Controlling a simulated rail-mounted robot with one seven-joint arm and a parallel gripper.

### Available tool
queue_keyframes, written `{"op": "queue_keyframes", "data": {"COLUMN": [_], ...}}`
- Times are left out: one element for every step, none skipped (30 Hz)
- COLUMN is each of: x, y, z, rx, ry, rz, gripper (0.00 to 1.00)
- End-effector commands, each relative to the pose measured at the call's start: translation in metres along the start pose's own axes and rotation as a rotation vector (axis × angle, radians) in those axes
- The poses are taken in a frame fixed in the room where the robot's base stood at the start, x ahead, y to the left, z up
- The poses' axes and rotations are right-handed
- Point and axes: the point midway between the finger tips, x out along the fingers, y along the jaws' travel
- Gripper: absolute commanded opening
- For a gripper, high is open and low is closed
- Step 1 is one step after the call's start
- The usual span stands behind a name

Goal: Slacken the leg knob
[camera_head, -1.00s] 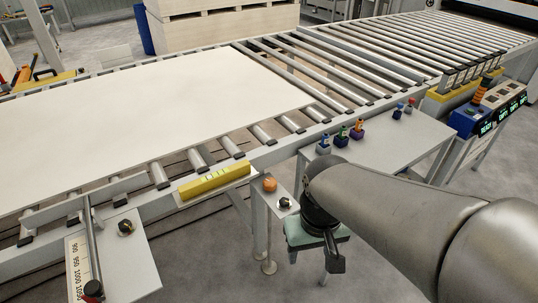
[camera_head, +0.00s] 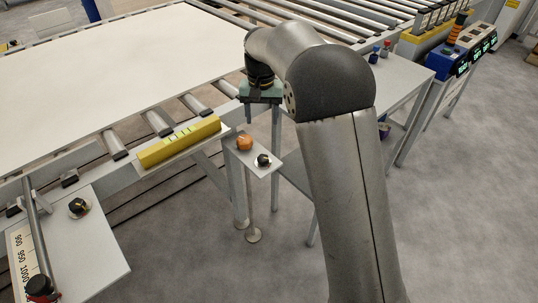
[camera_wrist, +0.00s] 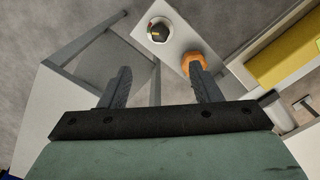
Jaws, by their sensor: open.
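An orange knob (camera_head: 244,142) and a black knob (camera_head: 264,160) on a pale round base sit on a small grey plate (camera_head: 262,170) at the conveyor's near side, by a leg with a round foot (camera_head: 254,235). No label shows which is the leg knob. My gripper (camera_head: 262,117) is open and empty, fingers down, seen just above the plate in the head view. In the wrist view, my gripper (camera_wrist: 158,70) has the orange knob (camera_wrist: 193,61) at its right fingertip, partly covered by it. The black knob (camera_wrist: 159,30) is ahead, between the finger lines. I see no contact.
A yellow level (camera_head: 180,141) lies on the conveyor edge left of the plate. A large white board (camera_head: 110,75) covers the rollers. Another black knob (camera_head: 78,206) is on a scale plate at left. A grey table (camera_head: 405,85) stands at right. Floor in front is clear.

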Motion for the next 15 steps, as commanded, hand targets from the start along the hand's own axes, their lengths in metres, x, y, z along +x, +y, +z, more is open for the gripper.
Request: {"op": "queue_keyframes", "data": {"x": [0.009,0.015,0.024,0.030,0.037,0.046,0.052,0.059,0.068,0.075,0.081,0.090,0.097,0.103,0.111], "y": [0.000,0.001,0.001,0.001,0.001,0.001,0.001,0.001,0.001,0.001,0.001,0.001,0.001,0.001,0.001], "z": [0.001,0.001,0.001,0.001,0.001,0.001,0.001,0.001,0.001,0.001,0.001,0.001,0.001,0.001,0.001], "rx": [0.000,0.000,0.000,0.000,0.000,0.000,-0.001,-0.001,-0.001,-0.001,0.000,0.000,0.000,0.000,0.000], "ry": [-0.002,-0.003,-0.004,-0.004,-0.004,-0.004,-0.004,-0.003,-0.004,-0.004,-0.004,-0.003,-0.004,-0.003,-0.004], "rz": [0.001,0.002,0.002,0.002,0.002,0.003,0.003,0.002,0.002,0.002,0.002,0.001,0.002,0.001,0.002], "gripper": [0.57,0.57,0.57,0.57,0.57,0.57,0.57,0.57,0.57,0.57,0.57,0.57,0.57,0.57,0.57]}}
